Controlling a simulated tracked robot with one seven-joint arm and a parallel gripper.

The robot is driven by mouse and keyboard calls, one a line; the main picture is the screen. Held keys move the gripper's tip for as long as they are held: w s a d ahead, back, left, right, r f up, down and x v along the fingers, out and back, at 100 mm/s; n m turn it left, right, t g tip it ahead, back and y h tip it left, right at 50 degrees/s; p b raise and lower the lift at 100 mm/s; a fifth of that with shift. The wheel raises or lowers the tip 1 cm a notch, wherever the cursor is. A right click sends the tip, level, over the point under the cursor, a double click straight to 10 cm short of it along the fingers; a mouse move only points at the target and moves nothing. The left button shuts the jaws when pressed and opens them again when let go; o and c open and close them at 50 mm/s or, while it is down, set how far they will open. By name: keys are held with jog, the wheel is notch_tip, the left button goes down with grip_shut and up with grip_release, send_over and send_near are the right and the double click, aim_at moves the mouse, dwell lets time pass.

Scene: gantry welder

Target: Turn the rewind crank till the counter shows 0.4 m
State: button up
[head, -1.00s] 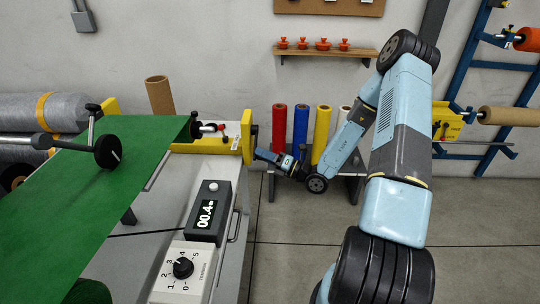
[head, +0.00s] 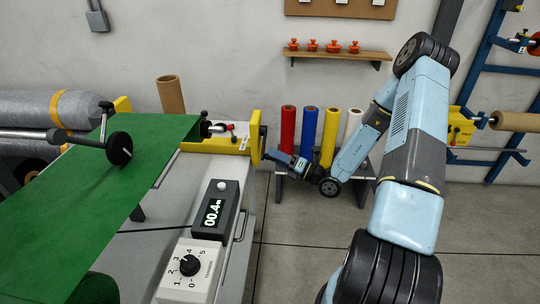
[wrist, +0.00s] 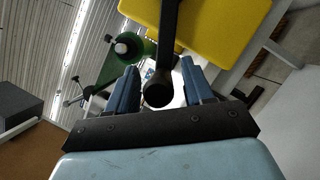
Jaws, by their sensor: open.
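The counter (head: 213,212) on the machine's top is a dark box with a lit display reading 00.4 m. The rewind crank (head: 263,139) is at the right end of the yellow end bracket (head: 243,143). In the wrist view its black arm (wrist: 170,38) comes down from the top to a dark round knob (wrist: 157,90). My gripper (head: 270,155) is at the crank's lower end. In the wrist view my gripper (wrist: 160,88) is open, with one blue finger on each side of the knob and visible gaps beside it.
Green fabric (head: 110,185) runs across the machine at left. A tension dial (head: 188,265) sits in front of the counter. Red, blue, yellow and white rolls (head: 328,137) stand on a rack behind my gripper. Open floor (head: 310,230) lies right of the machine.

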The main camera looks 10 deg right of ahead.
jog(key=v, duration=1.1)
jog(key=shift+d+f, duration=0.15)
jog(key=shift+d, duration=0.1)
jog(key=shift+s, duration=0.15)
jog(key=s+a+r+n+g+h, duration=0.3)
jog(key=s+a+r+n+g, duration=0.35)
jog(key=n, duration=0.45)
jog(key=s+a+r+n+g+h, duration=0.3)
jog(key=s+r+n+g, duration=0.2)
jog(key=r+n+g, duration=0.45)
jog(key=s+d+r+n+t+h, duration=0.2)
jog(key=s+r+n+t+h, duration=0.2)
jog(key=r+n, duration=0.4)
jog(key=s+d+r+n+t+h, duration=0.2)
jog(key=s+r+n+t+h, duration=0.3)
jog(key=r, duration=0.5)
jog(key=shift+s+d+r+n+h, duration=0.35)
jog(key=shift+s+n+h, duration=0.45)
jog(key=shift+s+n, duration=0.6)
jog(key=shift+f, duration=0.15)
